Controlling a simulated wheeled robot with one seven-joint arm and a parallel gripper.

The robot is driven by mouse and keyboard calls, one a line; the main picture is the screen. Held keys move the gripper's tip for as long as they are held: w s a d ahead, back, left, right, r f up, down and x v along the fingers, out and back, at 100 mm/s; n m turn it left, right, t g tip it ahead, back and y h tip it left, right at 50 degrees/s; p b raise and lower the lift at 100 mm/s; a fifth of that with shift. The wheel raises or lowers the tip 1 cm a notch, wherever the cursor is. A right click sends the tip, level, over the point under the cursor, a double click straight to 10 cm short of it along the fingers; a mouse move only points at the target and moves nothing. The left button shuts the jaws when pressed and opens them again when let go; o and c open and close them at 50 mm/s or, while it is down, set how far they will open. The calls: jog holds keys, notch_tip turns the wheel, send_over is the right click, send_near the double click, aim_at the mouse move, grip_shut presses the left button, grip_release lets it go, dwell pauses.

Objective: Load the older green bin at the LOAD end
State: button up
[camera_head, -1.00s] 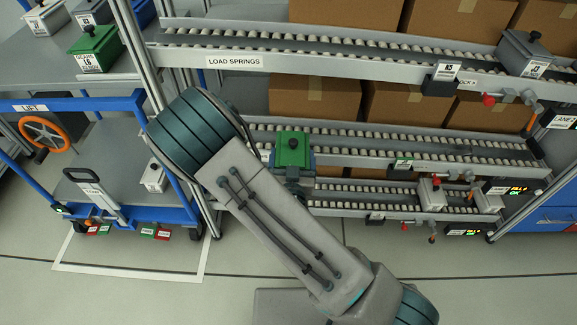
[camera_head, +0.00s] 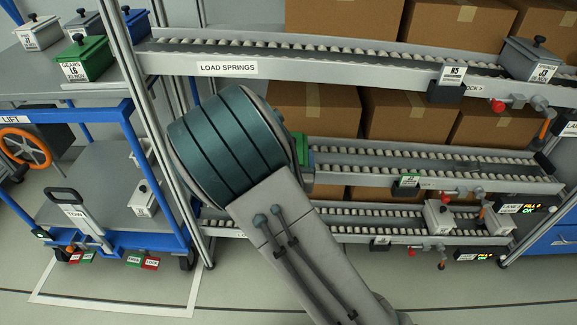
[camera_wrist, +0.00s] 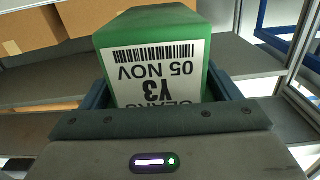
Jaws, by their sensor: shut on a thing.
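My gripper (camera_wrist: 165,90) is shut on a green bin (camera_wrist: 165,25), one finger on each side of it in the wrist view. Its label, upside down there, reads GEARS, Y3, 05 NOV. In the head view only a green edge of this bin (camera_head: 300,148) shows at the middle lane; my arm hides the rest and my gripper. I cannot tell whether it touches the rollers. Another green bin (camera_head: 88,52), labelled GEARS L6, stands on the upper left deck; its date is too small to read surely. The upper lane (camera_head: 330,55) carries the LOAD SPRINGS sign (camera_head: 227,69).
White bins (camera_head: 438,215) are on the lowest lane. Cartons (camera_head: 410,115) fill the back. A blue-framed lift cart (camera_head: 70,112) stands left, with a grey-white bin (camera_head: 143,200) on its lower deck. Metal posts (camera_head: 150,130) stand between.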

aim_at(291, 133)
jog(key=w, duration=0.8)
jog(key=shift+w+d+r+p, duration=0.1)
jog(key=shift+w+d+p, duration=0.05)
jog(key=shift+w+p, duration=0.25)
jog(key=shift+w+f+b, duration=0.1)
jog(key=shift+f+b, duration=0.45)
jog(key=shift+f, duration=0.05)
jog(key=shift+f+b, duration=0.85)
jog(key=shift+f+b, duration=0.3)
jog(key=shift+b, duration=0.05)
jog(key=o, duration=1.3)
jog(key=shift+f, duration=0.1)
jog(key=s+p, duration=0.1)
jog(key=s, duration=0.3)
jog(key=s+p, duration=0.1)
jog(key=s, duration=0.4)
jog(key=s+p, duration=0.1)
jog(key=s, duration=0.4)
jog(key=shift+a, duration=0.3)
jog(key=shift+p, duration=0.3)
dwell(0.7)
